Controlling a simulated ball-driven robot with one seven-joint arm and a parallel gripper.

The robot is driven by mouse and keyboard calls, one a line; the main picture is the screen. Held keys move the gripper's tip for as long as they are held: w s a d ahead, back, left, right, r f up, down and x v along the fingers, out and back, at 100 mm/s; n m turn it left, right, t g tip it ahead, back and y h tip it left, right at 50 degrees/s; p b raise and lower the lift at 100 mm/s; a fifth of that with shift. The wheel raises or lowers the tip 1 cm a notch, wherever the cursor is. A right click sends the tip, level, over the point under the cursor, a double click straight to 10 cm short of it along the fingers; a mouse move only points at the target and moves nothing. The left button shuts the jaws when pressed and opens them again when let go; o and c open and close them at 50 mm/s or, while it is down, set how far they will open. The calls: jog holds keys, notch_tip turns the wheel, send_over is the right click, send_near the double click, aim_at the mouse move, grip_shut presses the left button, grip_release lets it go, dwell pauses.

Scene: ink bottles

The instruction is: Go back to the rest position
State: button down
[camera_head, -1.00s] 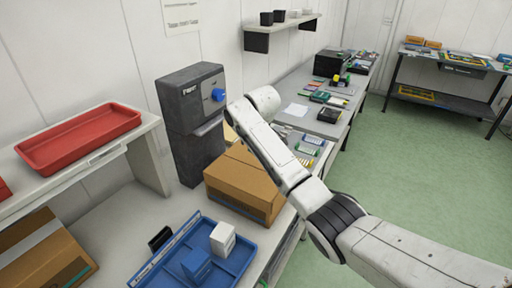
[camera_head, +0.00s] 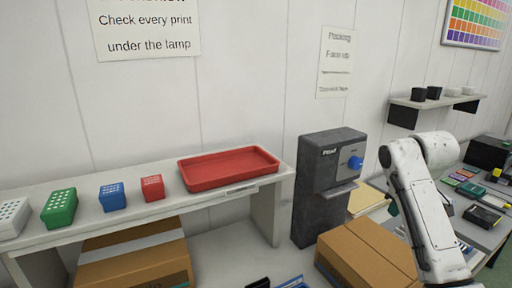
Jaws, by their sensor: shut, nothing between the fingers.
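My white arm (camera_head: 424,215) rises at the right of the view and bends over at a rounded joint near the top. My gripper is not visible; it is hidden behind the arm or outside the picture. No object is seen held. The arm passes in front of the right side of a cardboard box (camera_head: 365,254) and the bench behind it.
A raised shelf (camera_head: 100,228) at left bears a red tray (camera_head: 228,168) and small red (camera_head: 153,188), blue (camera_head: 112,197), green (camera_head: 59,208) and white (camera_head: 13,218) boxes. A dark grey machine (camera_head: 324,185) with a blue knob stands beside it. A blue tray edge (camera_head: 293,283) shows at the bottom.

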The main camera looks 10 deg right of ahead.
jog(key=s+a+f+m+y, duration=0.1)
jog(key=s+a+f, duration=0.6)
jog(key=a+f, duration=0.15)
jog(key=s+a+f+m+y, duration=0.1)
jog(key=s+a+f, duration=0.6)
jog(key=f, duration=0.3)
jog(key=s+f+m+g, duration=0.1)
jog(key=s+f, duration=0.2)
jog(key=s, duration=0.6)
jog(key=s+f+m+g, duration=0.1)
jog(key=s+f, duration=0.3)
jog(key=s, duration=0.6)
jog(key=s+f+m+g+b, duration=0.1)
jog(key=s+f, duration=0.3)
jog(key=s, duration=0.6)
jog(key=shift+h, duration=0.3)
jog(key=shift+a, duration=0.1)
